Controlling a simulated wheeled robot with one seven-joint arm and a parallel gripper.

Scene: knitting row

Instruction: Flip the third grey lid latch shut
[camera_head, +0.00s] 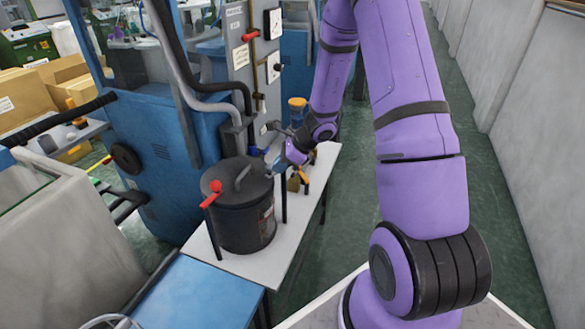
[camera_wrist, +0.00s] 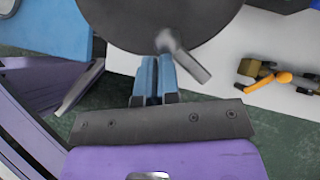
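A dark grey round pot (camera_head: 243,222) with a flat lid (camera_head: 228,174) stands on a white bench. A grey latch (camera_wrist: 183,57) sits at the lid's edge in the wrist view, its lever slanting outward to the lower right. My gripper (camera_head: 272,160) is at the right side of the lid in the head view. In the wrist view, the two blue fingers of my gripper (camera_wrist: 156,62) lie almost side by side, with nothing visible between them. Their tips are just beside the latch's base; I cannot tell whether they touch it. The dark lid (camera_wrist: 160,20) fills the top.
Orange-and-brass tools (camera_wrist: 268,75) lie on the white bench (camera_head: 275,265) right of the pot. A blue machine (camera_head: 165,130) with hoses stands behind to the left. Green floor is clear to the right.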

